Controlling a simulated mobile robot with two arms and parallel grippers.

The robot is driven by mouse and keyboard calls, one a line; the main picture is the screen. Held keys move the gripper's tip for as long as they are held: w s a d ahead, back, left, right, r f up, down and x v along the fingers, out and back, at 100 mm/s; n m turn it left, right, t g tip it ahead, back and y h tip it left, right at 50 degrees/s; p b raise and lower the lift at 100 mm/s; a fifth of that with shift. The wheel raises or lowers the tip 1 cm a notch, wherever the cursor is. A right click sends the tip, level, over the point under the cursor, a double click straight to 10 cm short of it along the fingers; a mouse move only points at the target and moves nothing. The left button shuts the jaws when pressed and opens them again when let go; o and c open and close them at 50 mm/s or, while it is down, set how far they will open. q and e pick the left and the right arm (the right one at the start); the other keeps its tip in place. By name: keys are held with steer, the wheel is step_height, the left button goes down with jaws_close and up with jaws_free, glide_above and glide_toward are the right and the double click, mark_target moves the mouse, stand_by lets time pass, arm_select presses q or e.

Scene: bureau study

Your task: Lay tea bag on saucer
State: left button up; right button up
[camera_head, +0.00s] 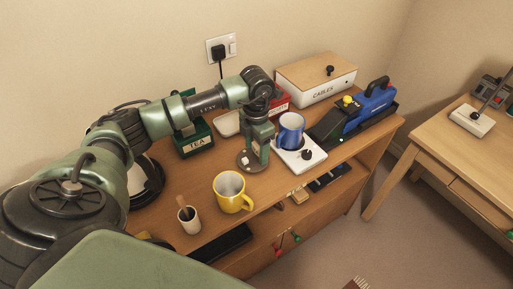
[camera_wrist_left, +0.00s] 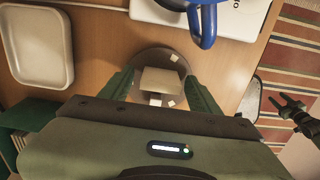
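A round brown saucer (camera_head: 243,167) lies on the bureau top and also shows in the left wrist view (camera_wrist_left: 137,62). A flat beige square, which looks like the tea bag (camera_wrist_left: 160,81), shows over the saucer between my left fingertips. Small white pieces (camera_wrist_left: 172,102) are around it on the saucer. My left gripper (camera_head: 254,153) points down at the saucer. In the left wrist view its two green fingers (camera_wrist_left: 160,78) stand apart on either side of the tea bag, with narrow gaps. A dark jointed part at that view's right edge may be my right gripper (camera_wrist_left: 283,106); its state is unclear.
A blue mug (camera_head: 291,131) on a white base (camera_head: 301,156) stands right of the saucer. A yellow mug (camera_head: 229,193) stands in front, beside a small cup (camera_head: 189,220). A green tea box (camera_head: 196,142) and a pale tray (camera_head: 227,124) stand behind.

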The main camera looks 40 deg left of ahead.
mark_target(256, 146)
arm_select(q)
steer(key=shift+r, duration=0.1)
step_height(256, 146, up, 12)
steer(key=b, duration=0.1)
stand_by(0.4)
stand_by(0.4)
